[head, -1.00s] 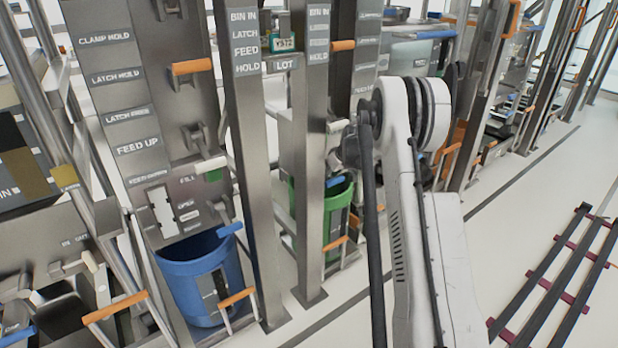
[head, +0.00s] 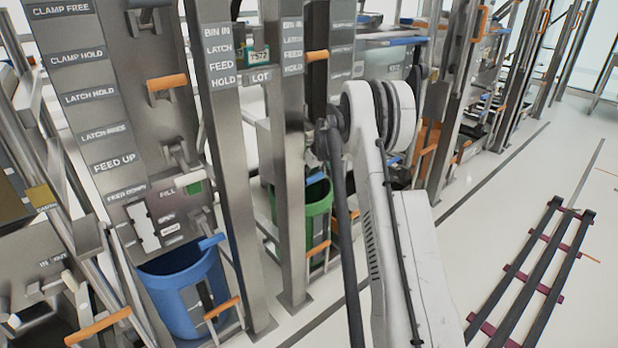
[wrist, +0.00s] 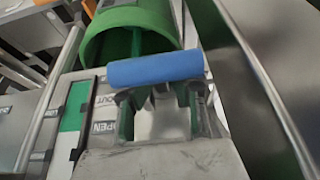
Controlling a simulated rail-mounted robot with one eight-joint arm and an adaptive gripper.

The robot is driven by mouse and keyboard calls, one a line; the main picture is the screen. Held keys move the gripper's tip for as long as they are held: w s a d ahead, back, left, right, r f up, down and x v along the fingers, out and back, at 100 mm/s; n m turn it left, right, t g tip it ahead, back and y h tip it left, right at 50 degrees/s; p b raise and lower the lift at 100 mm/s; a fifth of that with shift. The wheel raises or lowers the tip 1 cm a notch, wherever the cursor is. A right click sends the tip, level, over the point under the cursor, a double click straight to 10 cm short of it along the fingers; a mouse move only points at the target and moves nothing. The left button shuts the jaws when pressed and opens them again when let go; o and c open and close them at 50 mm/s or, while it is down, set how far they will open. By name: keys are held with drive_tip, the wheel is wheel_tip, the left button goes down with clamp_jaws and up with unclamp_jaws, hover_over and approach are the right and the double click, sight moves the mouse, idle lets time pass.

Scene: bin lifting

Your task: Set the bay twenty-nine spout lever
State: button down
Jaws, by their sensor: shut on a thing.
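In the wrist view a blue cylindrical lever handle (wrist: 155,69) lies crosswise in front of a green bin (wrist: 125,30). My gripper (wrist: 158,92) reaches up to it from below and is shut on it; the exact contact at the fingertips is partly hidden behind the handle. Left of it is a plate with a green and white indicator (wrist: 72,125) and the words OUT and OPEN. In the head view the green bin (head: 303,208) stands behind the steel posts, and my arm hides the gripper. No bay number is readable.
A steel post (wrist: 270,80) stands close on the right in the wrist view. In the head view a blue bin (head: 180,300) stands in the nearer bay, below a panel with several levers. A dark slatted rack (head: 530,270) lies on the floor at right.

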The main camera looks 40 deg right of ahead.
drive_tip(key=shift+w+r, duration=0.15)
drive_tip(key=c, duration=1.7)
unclamp_jaws()
drive_tip(key=shift+r, duration=0.15)
drive_tip(key=s, duration=0.8)
drive_tip(key=s+d, duration=0.1)
drive_tip(key=s, duration=0.3)
drive_tip(key=shift+s+r, duration=0.3)
drive_tip(key=shift+s, duration=0.05)
drive_tip(key=shift+c, duration=0.4)
